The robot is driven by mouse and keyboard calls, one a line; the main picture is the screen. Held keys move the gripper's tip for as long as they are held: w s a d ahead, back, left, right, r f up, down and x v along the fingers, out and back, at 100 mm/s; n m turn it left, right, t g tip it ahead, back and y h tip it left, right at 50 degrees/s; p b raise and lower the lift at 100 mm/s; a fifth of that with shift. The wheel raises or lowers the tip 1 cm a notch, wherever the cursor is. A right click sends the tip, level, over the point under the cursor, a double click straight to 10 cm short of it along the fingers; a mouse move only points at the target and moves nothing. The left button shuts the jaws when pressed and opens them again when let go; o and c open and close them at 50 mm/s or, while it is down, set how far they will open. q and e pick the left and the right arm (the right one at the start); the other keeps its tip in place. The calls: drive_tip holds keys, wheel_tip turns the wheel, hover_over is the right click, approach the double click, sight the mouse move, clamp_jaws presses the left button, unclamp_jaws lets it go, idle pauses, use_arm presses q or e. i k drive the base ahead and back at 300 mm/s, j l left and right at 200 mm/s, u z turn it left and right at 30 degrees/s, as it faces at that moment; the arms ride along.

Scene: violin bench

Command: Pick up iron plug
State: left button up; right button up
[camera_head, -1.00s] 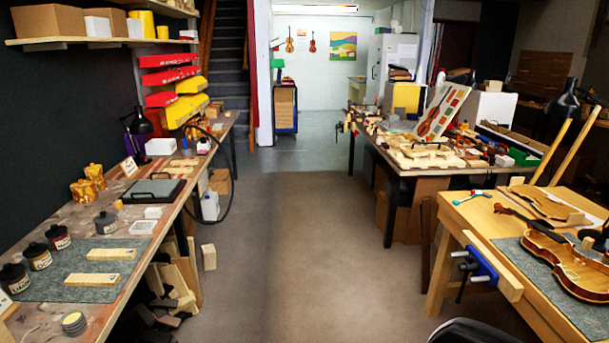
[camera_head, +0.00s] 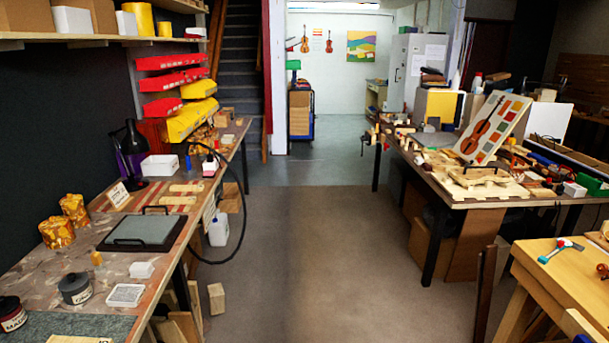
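I cannot clearly make out an iron plug in the view. A black cable (camera_head: 244,205) rises from the left workbench (camera_head: 165,238), arcs over its edge and hangs in a loop beside it. The cable's ends are too small or hidden to tell whether a plug is on them. Neither of my grippers shows.
The floor aisle (camera_head: 310,240) between the benches is clear ahead. A white jug (camera_head: 218,231) and a wood block (camera_head: 217,299) stand on the floor by the left bench. A cluttered table (camera_head: 478,203) and a yellow wooden bench (camera_head: 548,282) stand at right.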

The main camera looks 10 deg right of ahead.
sight(558, 190)
drive_tip(key=i+z, duration=0.3)
drive_tip(key=i, duration=0.35)
drive_tip(key=i+j+z, duration=0.15)
drive_tip(key=i+z, duration=0.15)
drive_tip(key=i, duration=0.35)
drive_tip(key=i+l+z, duration=0.1)
drive_tip(key=i+z, duration=0.6)
drive_tip(key=i+j+z, duration=0.1)
drive_tip(key=i+z, duration=0.25)
drive_tip(key=i+l+z, duration=0.35)
drive_tip(key=i, duration=0.2)
drive_tip(key=i+z, duration=0.4)
drive_tip(key=i, duration=0.1)
